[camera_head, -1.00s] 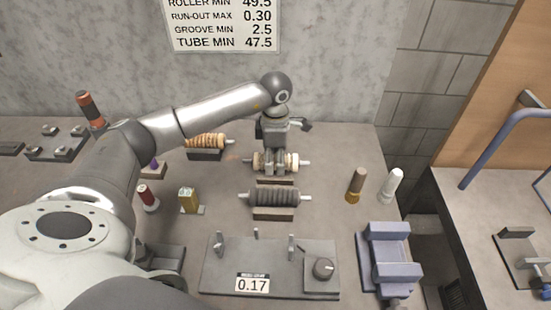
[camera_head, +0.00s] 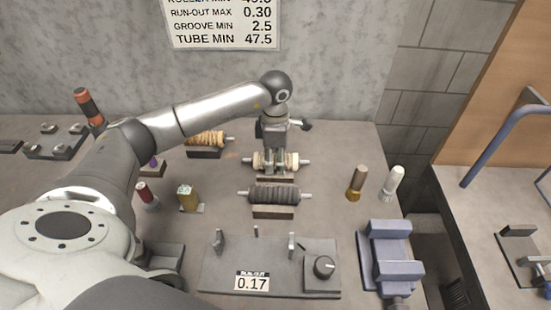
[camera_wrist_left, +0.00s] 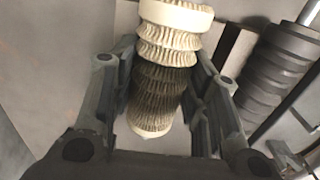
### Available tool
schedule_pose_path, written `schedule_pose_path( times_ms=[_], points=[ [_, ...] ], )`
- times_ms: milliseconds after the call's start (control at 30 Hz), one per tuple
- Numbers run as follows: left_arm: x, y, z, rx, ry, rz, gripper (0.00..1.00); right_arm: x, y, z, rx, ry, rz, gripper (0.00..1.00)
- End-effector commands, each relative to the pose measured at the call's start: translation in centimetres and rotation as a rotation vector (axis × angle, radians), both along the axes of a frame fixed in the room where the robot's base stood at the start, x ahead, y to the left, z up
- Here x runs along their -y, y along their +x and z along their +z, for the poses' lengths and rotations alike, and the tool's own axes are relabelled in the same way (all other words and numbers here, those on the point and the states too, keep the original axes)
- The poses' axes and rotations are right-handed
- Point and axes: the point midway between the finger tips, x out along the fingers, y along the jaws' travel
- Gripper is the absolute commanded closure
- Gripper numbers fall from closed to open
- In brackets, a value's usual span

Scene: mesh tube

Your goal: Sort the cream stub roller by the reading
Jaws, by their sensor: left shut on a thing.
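The cream stub roller (camera_head: 259,160) is ribbed, with metal shaft ends, and lies across a low cradle at the back of the table. My left gripper (camera_head: 276,163) reaches down over its middle and is shut on it. In the left wrist view the roller (camera_wrist_left: 170,42) runs between the two fingers (camera_wrist_left: 160,110). The run-out gauge (camera_head: 220,280) stands at the front, its posts empty, and its display (camera_head: 252,283) reads 0.17. A wall sign (camera_head: 222,22) lists run-out max 0.30, groove min 2.5 and tube min 47.5. My right gripper is not in view.
A dark grey ribbed roller (camera_head: 274,195) lies on a cradle just in front. A tan roller (camera_head: 206,139) sits on another cradle at the left. A brown bottle (camera_head: 356,183), a white bottle (camera_head: 392,184) and a blue-grey fixture (camera_head: 391,255) stand at the right.

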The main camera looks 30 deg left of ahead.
Motion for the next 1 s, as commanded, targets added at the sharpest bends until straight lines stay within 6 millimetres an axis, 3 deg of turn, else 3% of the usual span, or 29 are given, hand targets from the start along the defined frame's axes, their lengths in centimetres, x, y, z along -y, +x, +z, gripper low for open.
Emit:
schedule_pose_path(
  times_ms=[567,600,800,1000],
  points=[
    [0.00,0.01,-0.02,0.000,0.000,0.000,0.97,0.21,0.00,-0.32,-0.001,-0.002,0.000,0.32],
    [0.01,0.01,-0.03,0.000,0.000,0.000,0.56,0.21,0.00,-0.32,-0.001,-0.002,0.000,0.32],
    [0.02,0.00,-0.05,0.000,0.000,0.000,0.32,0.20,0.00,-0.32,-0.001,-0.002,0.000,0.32],
    [0.03,-0.01,-0.06,0.000,0.000,0.000,0.32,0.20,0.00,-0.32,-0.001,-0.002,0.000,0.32]
  ],
)
